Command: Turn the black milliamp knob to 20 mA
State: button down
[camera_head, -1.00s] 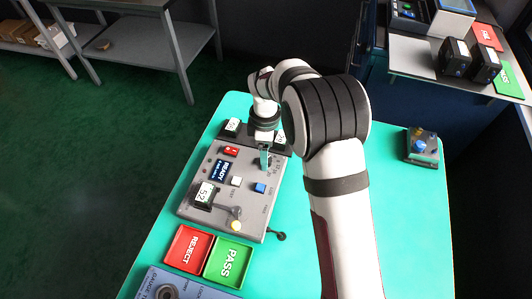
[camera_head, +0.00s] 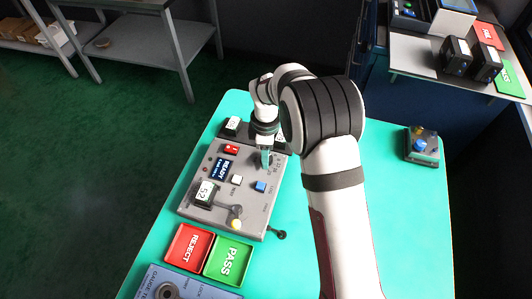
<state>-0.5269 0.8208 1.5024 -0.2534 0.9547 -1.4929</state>
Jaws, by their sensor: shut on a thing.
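The grey test panel (camera_head: 222,207) lies on the turquoise table, with a small blue display (camera_head: 221,168) reading READY. My gripper (camera_head: 265,160) points down over the panel's upper right part, where small scale numbers show beside it. It is shut on the black milliamp knob, which is mostly hidden behind the fingers, so its pointer and setting cannot be read. A white button (camera_head: 237,180) and a blue button (camera_head: 261,186) sit below the gripper. A red switch (camera_head: 231,149) is to its left.
A dark unit labelled 52 (camera_head: 205,192) sits on the panel near a yellow-tipped part (camera_head: 236,224). A red REJECT tray (camera_head: 188,246) and green PASS tray (camera_head: 228,258) lie in front. More dark units stand behind the panel. The table's right side is mostly clear.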

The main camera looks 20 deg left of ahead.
jog(key=shift+m, duration=0.3)
jog(key=m, duration=0.5)
jog(key=shift+m, duration=0.3)
jog(key=m, duration=1.1)
jog(key=shift+m, duration=0.4)
jog(key=m, duration=0.5)
jog(key=shift+m, duration=0.6)
jog(key=shift+c, duration=2.1)
grip_release()
